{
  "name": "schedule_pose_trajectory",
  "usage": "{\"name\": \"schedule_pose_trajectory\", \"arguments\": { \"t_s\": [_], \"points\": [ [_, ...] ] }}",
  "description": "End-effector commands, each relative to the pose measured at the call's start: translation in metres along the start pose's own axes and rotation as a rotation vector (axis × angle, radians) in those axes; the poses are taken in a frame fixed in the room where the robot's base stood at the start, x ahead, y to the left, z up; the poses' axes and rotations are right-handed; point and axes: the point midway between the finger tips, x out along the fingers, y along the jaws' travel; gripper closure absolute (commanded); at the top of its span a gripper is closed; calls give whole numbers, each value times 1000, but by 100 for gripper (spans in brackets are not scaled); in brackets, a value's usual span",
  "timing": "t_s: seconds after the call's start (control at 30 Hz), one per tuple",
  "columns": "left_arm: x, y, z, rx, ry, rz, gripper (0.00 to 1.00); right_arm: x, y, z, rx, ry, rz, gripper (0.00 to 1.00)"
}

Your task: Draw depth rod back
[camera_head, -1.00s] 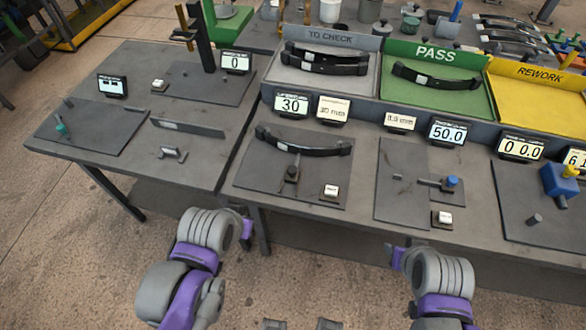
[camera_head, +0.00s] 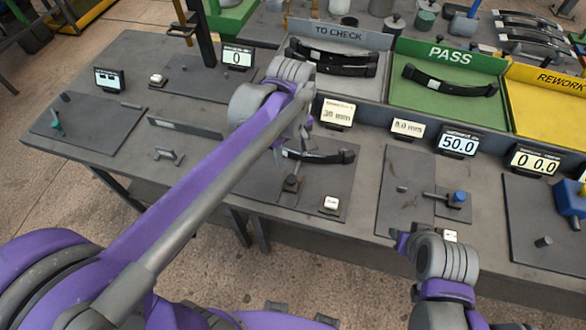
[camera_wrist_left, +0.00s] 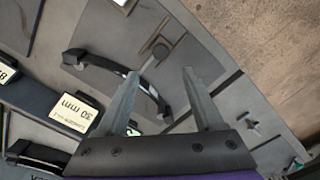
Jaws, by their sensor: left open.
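A black leaf spring (camera_head: 322,156) lies on the dark plate (camera_head: 262,184) of the station in the middle of the head view. In front of it is a dark rod-like part with a round knob (camera_head: 291,183), which I take to be the depth rod. The wrist view shows this knob (camera_wrist_left: 160,49) beside a thin bracket, beyond the fingertips.
A white button block (camera_head: 330,204) sits on the plate's front right. A 30 mm sign (camera_head: 337,113) stands behind. To the right is a plate with a blue knob (camera_head: 460,198) and a 50.0 display (camera_head: 459,142). The spring bins, including PASS (camera_head: 446,54), line the back.

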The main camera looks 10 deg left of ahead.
Motion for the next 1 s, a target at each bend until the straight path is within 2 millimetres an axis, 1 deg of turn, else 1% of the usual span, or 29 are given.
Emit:
{"name": "schedule_pose_trajectory", "arguments": {
  "t_s": [0.17, 0.3, 0.5, 0.6, 0.7, 0.97, 1.0],
  "points": [
    [29, -1, 0, 1, 0, 0, 31, 2, 0, 3, 0, -3, 0, 58],
    [57, -1, 0, 2, 0, 1, 31, 4, 0, 6, 0, -5, 0, 58],
    [88, -1, 0, 2, 1, 1, 31, 6, 0, 8, 0, -8, 0, 58],
    [97, 0, 0, 2, 1, 2, 31, 6, 0, 9, 0, -9, 0, 58],
    [102, -1, 0, 3, 2, 2, 31, 7, 0, 9, 0, -9, 0, 58],
    [103, -1, 0, 3, 2, 2, 31, 7, 0, 9, 0, -9, 0, 58],
    [103, -1, 0, 3, 2, 2, 35, 7, 0, 9, 0, -9, 0, 58]
  ]
}}
